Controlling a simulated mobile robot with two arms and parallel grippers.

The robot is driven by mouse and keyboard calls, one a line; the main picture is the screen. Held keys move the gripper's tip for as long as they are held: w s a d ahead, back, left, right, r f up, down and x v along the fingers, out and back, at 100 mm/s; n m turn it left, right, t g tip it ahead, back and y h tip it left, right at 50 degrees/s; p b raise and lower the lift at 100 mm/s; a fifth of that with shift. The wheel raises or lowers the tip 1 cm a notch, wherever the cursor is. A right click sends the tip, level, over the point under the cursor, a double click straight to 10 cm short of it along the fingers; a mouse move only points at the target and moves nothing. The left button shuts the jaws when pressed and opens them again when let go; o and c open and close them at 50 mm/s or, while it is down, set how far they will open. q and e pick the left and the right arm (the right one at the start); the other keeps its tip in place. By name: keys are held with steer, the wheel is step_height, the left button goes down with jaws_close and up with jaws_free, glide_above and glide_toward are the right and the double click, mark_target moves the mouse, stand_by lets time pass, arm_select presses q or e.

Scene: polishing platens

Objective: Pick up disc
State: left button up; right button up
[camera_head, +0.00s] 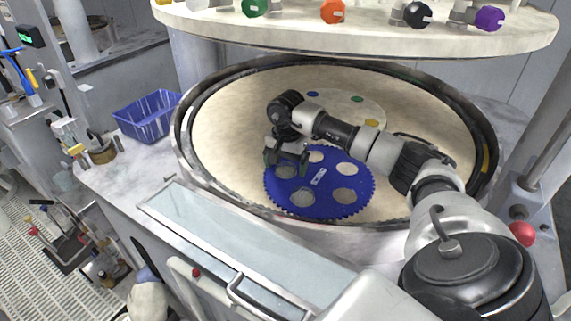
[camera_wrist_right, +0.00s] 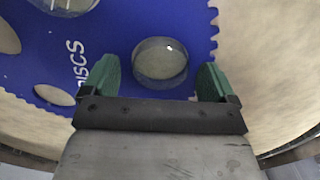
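A blue toothed carrier (camera_head: 320,200) lies on the beige platen (camera_head: 222,130) inside the round basin. It has several round openings and white lettering. In the right wrist view a round, glassy disc (camera_wrist_right: 160,62) sits in one opening of the blue carrier (camera_wrist_right: 120,30). My right gripper (camera_head: 286,168) is over the left part of the carrier. In the right wrist view its green fingertips (camera_wrist_right: 158,78) are apart, one on each side of the disc, with nothing visibly gripped. Contact with the carrier cannot be told. My left gripper is not in view.
The basin rim (camera_head: 180,145) surrounds the platen. An upper plate (camera_head: 360,35) with coloured knobs hangs above. A blue basket (camera_head: 147,117) stands on the ledge at left. A glass-topped panel (camera_head: 230,240) lies in front. A red knob (camera_head: 522,233) is at right.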

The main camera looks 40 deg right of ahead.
steer(key=shift+s+f, duration=0.2)
steer(key=shift+s, duration=0.05)
steer(key=c, duration=0.7)
steer(key=shift+w+a, duration=0.1)
steer(key=c, duration=0.3)
steer(key=shift+c, duration=0.2)
